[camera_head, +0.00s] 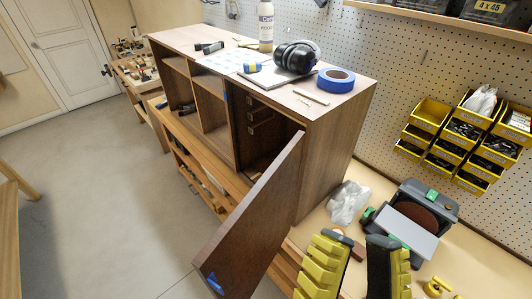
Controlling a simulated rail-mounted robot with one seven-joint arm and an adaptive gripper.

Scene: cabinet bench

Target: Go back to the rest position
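My gripper (355,241) shows at the bottom edge, right of centre, as two yellow ribbed fingers with grey tips and dark pads. The fingers stand apart with a clear gap and nothing visible held between them. The wooden cabinet (345,125) stands on the bench behind it. Its door (252,220) is swung open toward the camera, left of my gripper, with a blue tab at its lower corner. The rest of my arm is out of frame.
Ear defenders (296,57), a blue tape roll (336,79) and a glue bottle (266,25) are on the cabinet top. A sander (418,215) and a plastic bag (347,203) lie on the bench beyond my gripper. Yellow bins (425,118) hang on the pegboard. The left floor is clear.

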